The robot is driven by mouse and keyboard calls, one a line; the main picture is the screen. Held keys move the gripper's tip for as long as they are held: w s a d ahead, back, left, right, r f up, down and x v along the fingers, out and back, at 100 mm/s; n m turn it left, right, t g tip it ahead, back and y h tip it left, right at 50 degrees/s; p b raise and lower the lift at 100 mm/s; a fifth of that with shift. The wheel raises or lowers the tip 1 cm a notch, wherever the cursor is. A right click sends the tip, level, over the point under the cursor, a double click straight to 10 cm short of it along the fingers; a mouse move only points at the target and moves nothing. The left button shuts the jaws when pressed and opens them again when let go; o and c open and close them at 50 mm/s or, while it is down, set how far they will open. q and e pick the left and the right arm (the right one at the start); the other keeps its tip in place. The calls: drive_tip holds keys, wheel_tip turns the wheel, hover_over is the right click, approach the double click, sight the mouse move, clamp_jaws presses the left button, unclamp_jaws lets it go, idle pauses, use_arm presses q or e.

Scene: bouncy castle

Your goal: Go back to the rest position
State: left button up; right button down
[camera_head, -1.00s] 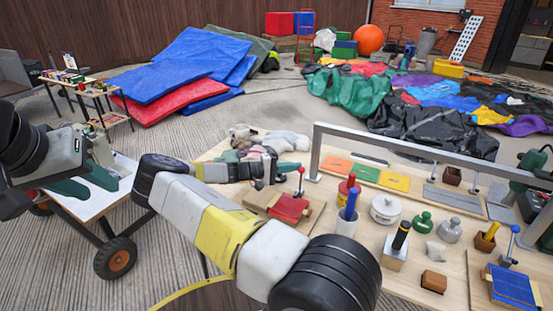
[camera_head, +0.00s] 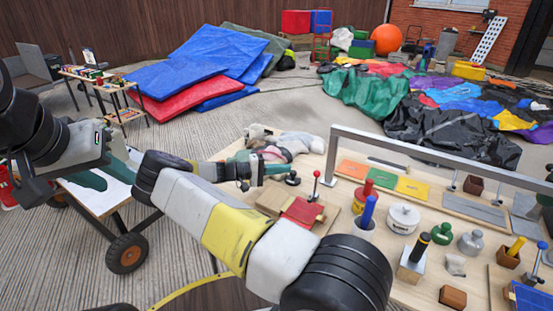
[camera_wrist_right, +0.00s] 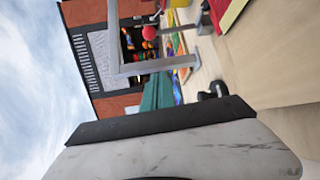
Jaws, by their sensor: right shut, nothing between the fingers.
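My left gripper (camera_head: 104,175) is at the left of the head view, over the white top of a wheeled cart (camera_head: 95,198). Its green fingers look apart, with nothing seen between them. My right arm folds across the middle of the head view. My right gripper (camera_head: 277,169) points right, over the back left of the workbench (camera_head: 400,292), near a pile of soft toys or cloth (camera_head: 290,145). Its green fingers also show in the right wrist view (camera_wrist_right: 157,92), shut and empty.
Blue and red mats (camera_head: 185,85) lie behind. Floor between mats and bench is clear.

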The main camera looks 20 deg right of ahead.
idle(0.3)
drive_tip(key=s+d+r+m+g+y, duration=0.2)
drive_tip(key=s+r+g+y, duration=0.1)
drive_tip(key=s+y, duration=0.3)
drive_tip(key=s+a+r+n+t+y, duration=0.1)
drive_tip(key=s+a+r+t+y, duration=0.4)
drive_tip(key=s+r, duration=0.8)
drive_tip(key=s+a+r+n+t+y, duration=0.1)
drive_tip(key=s+a+r+t+y, duration=0.4)
drive_tip(key=s+r, duration=0.8)
drive_tip(key=a+y, duration=0.3)
drive_tip(key=a, duration=0.2)
drive_tip(key=shift+s+a+r, duration=0.25)
drive_tip(key=shift+a+r, duration=0.05)
drive_tip(key=shift+r, duration=0.1)
